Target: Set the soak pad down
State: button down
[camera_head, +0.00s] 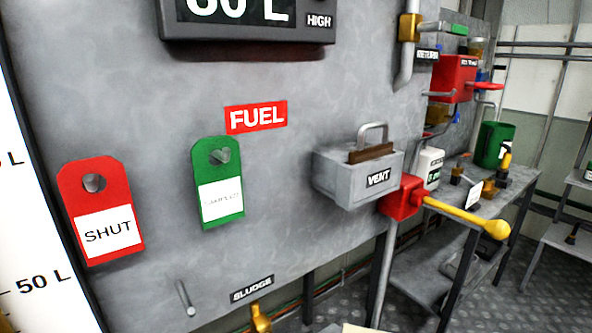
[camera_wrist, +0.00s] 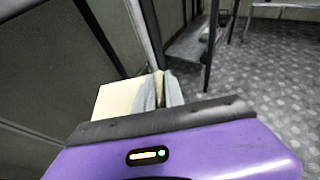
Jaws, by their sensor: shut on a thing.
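The soak pad (camera_wrist: 114,98) is a flat, pale cream piece in the wrist view, just beyond the dark front edge of my purple wrist housing. My gripper (camera_wrist: 158,86) has its two grey fingertips close together at the pad's right side, shut on it. The pad's lower part is hidden behind the housing. I cannot tell whether it touches anything below. A small cream corner, probably the pad (camera_head: 358,328), shows at the bottom edge of the head view; my gripper is not seen there.
A grey panel carries red SHUT (camera_head: 100,210) and green (camera_head: 219,185) tags, a VENT box (camera_head: 358,177), a yellow-handled valve (camera_head: 465,216) and a brass SLUDGE tap (camera_head: 260,317). A cluttered bench (camera_head: 515,190) stands at right. Patterned floor (camera_wrist: 262,75) lies open at right in the wrist view.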

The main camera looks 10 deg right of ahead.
jog(key=a+y, duration=0.1)
jog(key=a, duration=0.2)
jog(key=a+n, duration=0.1)
jog(key=a, duration=0.3)
jog(key=a+n+t+y, duration=0.1)
jog(key=a, duration=0.2)
jog(key=shift+s+a+f+y, duration=0.2)
jog(key=shift+y, duration=0.1)
jog(key=s+f+n+y+p, duration=0.2)
jog(key=s+p, duration=0.4)
jog(key=p, duration=0.6)
jog(key=shift+s+f+n+t+y, duration=0.15)
jog(key=shift+s+n+t+y, duration=0.25)
jog(key=shift+n+y, duration=0.55)
jog(key=shift+w, duration=0.1)
